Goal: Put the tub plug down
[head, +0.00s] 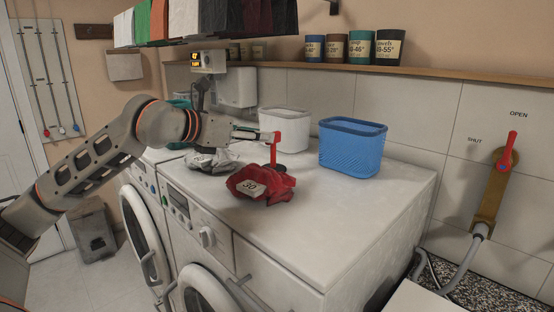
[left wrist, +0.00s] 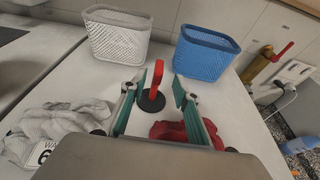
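The tub plug has a red handle (head: 274,150) and a round black base; it also shows in the left wrist view (left wrist: 157,84). It appears to stand upright on the white machine top, its base partly hidden behind a red cloth in the head view. My left gripper (head: 257,135) reaches in from the left at handle height. In the left wrist view its teal fingers (left wrist: 159,88) are apart, with the handle between or just beyond their tips and gaps on both sides. My right gripper is not in view.
A red cloth (head: 262,187) tagged 30 lies just in front of the plug, and a grey-white cloth (head: 211,160) lies left. A white basket (head: 284,124) and a blue basket (head: 352,151) stand behind. The machine top (head: 350,215) is clear at right.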

